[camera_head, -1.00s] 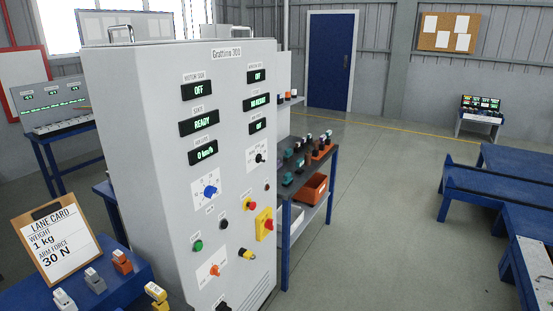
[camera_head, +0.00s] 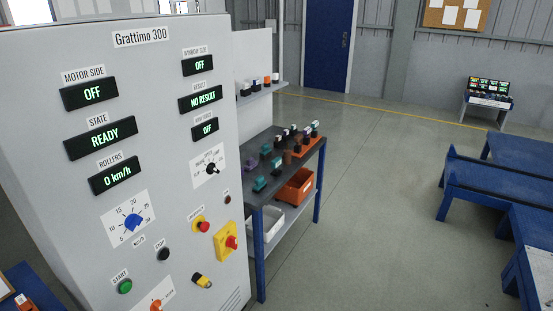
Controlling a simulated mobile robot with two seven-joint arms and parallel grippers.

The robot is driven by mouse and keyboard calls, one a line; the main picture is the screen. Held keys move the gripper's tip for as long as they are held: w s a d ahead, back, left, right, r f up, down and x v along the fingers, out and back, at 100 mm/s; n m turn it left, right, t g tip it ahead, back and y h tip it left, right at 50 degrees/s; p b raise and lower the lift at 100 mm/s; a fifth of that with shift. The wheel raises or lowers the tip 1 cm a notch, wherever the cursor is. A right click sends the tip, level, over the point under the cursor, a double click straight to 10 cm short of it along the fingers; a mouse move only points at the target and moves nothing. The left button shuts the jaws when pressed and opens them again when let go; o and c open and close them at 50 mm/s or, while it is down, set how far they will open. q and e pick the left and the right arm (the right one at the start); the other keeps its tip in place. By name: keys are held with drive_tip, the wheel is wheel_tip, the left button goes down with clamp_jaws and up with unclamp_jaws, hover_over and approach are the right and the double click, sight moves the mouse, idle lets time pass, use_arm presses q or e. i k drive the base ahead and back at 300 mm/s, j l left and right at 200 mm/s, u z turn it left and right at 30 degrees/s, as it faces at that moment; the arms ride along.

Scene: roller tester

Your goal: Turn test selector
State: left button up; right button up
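The grey Grattimo 300 cabinet (camera_head: 150,190) fills the left of the head view. A black selector knob (camera_head: 212,169) sits on a white scale plate on its right side; its labels are too small to read surely. A blue knob (camera_head: 133,222) on a km/h scale sits to its left. An orange knob (camera_head: 156,305) is at the bottom edge, partly cut off. The displays read motor side OFF (camera_head: 90,94), state READY (camera_head: 100,138), rollers 0 km/h (camera_head: 115,177) and result NO RESULT (camera_head: 200,99). Neither gripper is in view.
A green start button (camera_head: 125,286), a black stop button (camera_head: 163,255), a red button (camera_head: 201,225) and a red-yellow switch (camera_head: 229,240) are on the panel. A blue-framed shelf (camera_head: 262,238) stands right of the cabinet. The floor (camera_head: 380,220) beyond it is clear.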

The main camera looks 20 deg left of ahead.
sight(211, 168)
drive_tip(key=i+l, duration=0.15)
drive_tip(key=i, duration=0.35)
drive_tip(key=i+l, duration=0.1)
drive_tip(key=i, duration=0.35)
drive_tip(key=i+l, duration=0.15)
drive_tip(key=i, duration=0.35)
drive_tip(key=i+l+u, duration=0.1)
drive_tip(key=i+u, duration=0.15)
drive_tip(key=u, duration=0.2)
drive_tip(key=i+l+u, duration=0.15)
drive_tip(key=u, duration=0.3)
drive_tip(key=i+l+u, duration=0.3)
drive_tip(key=u, duration=0.15)
